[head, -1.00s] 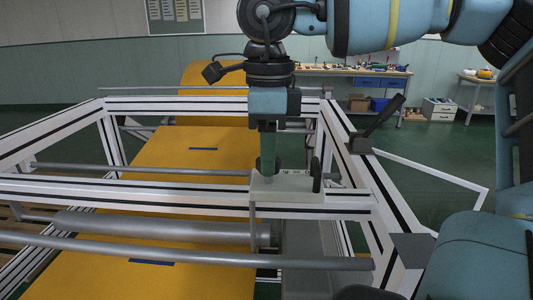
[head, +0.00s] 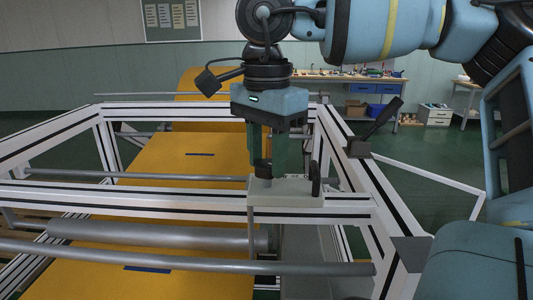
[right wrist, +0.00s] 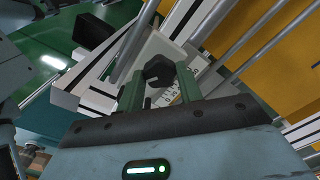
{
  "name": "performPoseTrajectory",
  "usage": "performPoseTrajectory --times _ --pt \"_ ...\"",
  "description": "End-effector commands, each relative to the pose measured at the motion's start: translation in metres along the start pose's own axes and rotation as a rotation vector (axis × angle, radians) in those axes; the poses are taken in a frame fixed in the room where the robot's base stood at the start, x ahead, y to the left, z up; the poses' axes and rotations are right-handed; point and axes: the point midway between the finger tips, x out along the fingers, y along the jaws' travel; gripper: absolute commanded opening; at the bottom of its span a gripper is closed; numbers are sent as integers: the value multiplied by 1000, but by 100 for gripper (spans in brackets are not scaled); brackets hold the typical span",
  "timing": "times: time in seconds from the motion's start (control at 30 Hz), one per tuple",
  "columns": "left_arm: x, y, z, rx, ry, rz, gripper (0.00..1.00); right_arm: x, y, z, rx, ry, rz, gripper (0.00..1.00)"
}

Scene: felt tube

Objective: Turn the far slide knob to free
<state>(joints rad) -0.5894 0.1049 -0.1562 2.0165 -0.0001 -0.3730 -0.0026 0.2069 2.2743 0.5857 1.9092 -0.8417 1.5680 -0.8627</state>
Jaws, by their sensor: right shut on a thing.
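My right gripper (head: 267,160) points straight down, its two green fingers closed on a small black knob (head: 263,169). The knob sits on a pale block (head: 292,198) on the near white crossbar. In the right wrist view, the black knob (right wrist: 158,70) is between the two fingertips, above a plate with dark lettering (right wrist: 167,97) too small and tilted to read. A second black knob or handle (head: 315,179) stands upright at the block's right end, clear of the fingers. My left gripper is not in view.
The white frame (head: 190,204) surrounds the yellow felt (head: 165,225). Grey rollers (head: 150,235) cross the near side. A black lever (head: 383,118) rises from the right rail. A workbench (head: 350,80) stands far behind.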

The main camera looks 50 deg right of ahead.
Motion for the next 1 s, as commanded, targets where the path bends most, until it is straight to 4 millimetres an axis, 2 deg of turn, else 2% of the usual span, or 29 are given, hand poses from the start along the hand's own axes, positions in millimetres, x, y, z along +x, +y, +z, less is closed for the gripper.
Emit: performPoseTrajectory --times 0.23,0.7,0.73,0.87,1.0 --pt "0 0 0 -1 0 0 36 0 0 0 -61 -1 -1 13" --pt "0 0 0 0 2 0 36 0 0 0 -70 -1 -1 13" --pt "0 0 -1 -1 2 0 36 0 0 0 -70 -1 -1 40" --pt "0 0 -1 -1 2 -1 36 0 0 0 -70 -1 -1 57" --pt "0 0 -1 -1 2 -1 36 0 0 0 -70 -1 0 58"
